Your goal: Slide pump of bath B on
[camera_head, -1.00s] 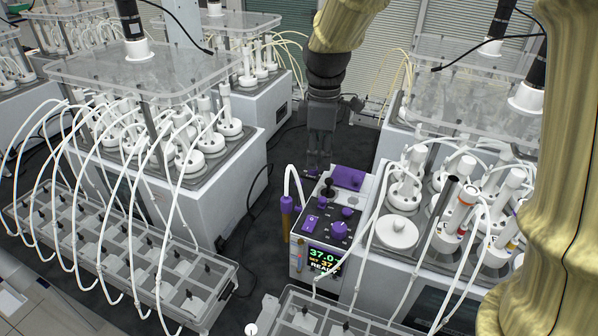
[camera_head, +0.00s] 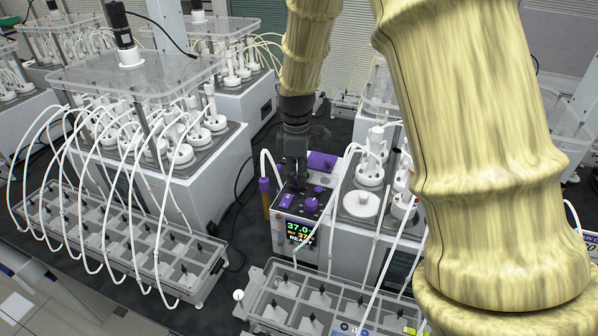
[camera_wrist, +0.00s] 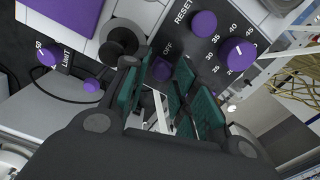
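A bath control unit with a lit display (camera_head: 300,232) reading 37.0 and READY stands between two reactor baths; no letter B is legible. Its top panel carries a purple switch (camera_head: 286,201) and a purple knob (camera_head: 312,205). In the wrist view, a purple piece (camera_wrist: 162,70) sits beside the OFF label, partly hidden by my fingers. My gripper (camera_head: 293,178) is low over the back of the panel, pointing down. Its green-padded fingers (camera_wrist: 158,98) are apart, with nothing held between them; the purple piece appears at their tips. I cannot tell whether they touch it.
Purple knobs (camera_wrist: 203,24) (camera_wrist: 237,53) and a black round part (camera_wrist: 120,40) lie close around my fingers. White tubing and a white lid (camera_head: 361,203) are right of the unit. A compartment tray (camera_head: 300,322) stands in front. A brown-and-purple probe (camera_head: 265,197) hangs at its left.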

